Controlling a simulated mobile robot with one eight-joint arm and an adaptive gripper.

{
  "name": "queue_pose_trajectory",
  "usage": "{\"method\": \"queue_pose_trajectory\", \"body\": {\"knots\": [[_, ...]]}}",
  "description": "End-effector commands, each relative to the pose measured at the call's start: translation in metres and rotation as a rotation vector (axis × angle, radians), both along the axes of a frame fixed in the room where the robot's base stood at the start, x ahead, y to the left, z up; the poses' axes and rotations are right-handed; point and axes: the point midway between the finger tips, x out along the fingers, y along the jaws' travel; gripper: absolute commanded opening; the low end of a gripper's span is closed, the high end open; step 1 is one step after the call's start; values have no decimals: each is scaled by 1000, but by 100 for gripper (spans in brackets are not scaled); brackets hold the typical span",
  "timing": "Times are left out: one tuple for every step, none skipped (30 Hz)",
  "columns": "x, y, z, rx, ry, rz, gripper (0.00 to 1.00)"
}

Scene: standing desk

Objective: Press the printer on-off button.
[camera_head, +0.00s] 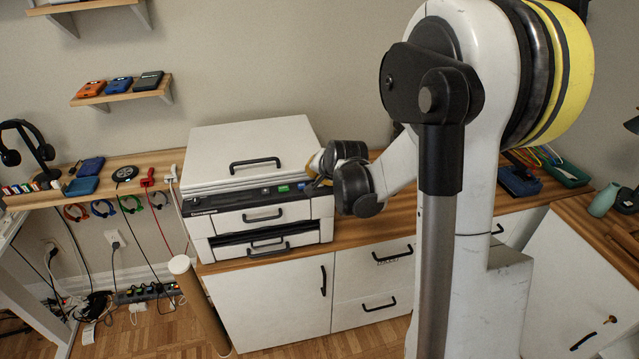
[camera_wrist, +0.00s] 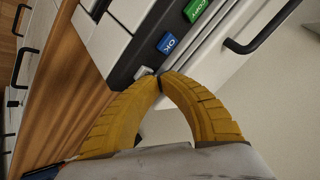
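The white printer (camera_head: 262,215) stands on the wooden counter, with a dark control strip across its front. In the wrist view the strip carries a green COPY button (camera_wrist: 194,10), a blue OK button (camera_wrist: 168,43) and a small pale grey button (camera_wrist: 143,73) with no readable label. I cannot confirm that the grey one is the on-off button. My gripper (camera_wrist: 160,76) has its yellow fingers curved together, tips meeting, with nothing between them. The tips are right beside the grey button and partly cover its edge; contact cannot be told. In the head view my arm partly hides the strip's right end.
The printer's lid handle (camera_head: 255,163) and front drawer handle (camera_head: 262,215) stick out. White cabinets (camera_head: 265,305) are below the counter. A side shelf (camera_head: 120,180) on the left holds small devices and cables.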

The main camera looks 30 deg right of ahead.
Motion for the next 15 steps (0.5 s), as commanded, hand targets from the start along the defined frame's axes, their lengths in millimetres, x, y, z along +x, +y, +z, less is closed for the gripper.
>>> {"method": "queue_pose_trajectory", "body": {"knots": [[0, 0, -1, 0, 0, 0, 0], [0, 0, -2, 0, 0, 0, 0], [0, 0, -2, 0, 0, 0, 0], [0, 0, -1, 0, 0, 0, 0], [0, 0, -1, 0, 0, 0, 0], [0, 0, -1, 0, 0, 0, 0], [0, 0, -1, 0, 0, 0, 0], [0, 0, 0, 0, 0, 0, 0], [0, 0, 2, 0, 0, 0, 0], [0, 0, 3, 0, 0, 0, 0], [0, 0, 5, 0, 0, 0, 0], [0, 0, 7, 0, 0, 0, 0], [0, 0, 9, 0, 0, 0, 0], [0, 0, 10, 0, 0, 0, 0], [0, 0, 12, 0, 0, 0, 0]]}}
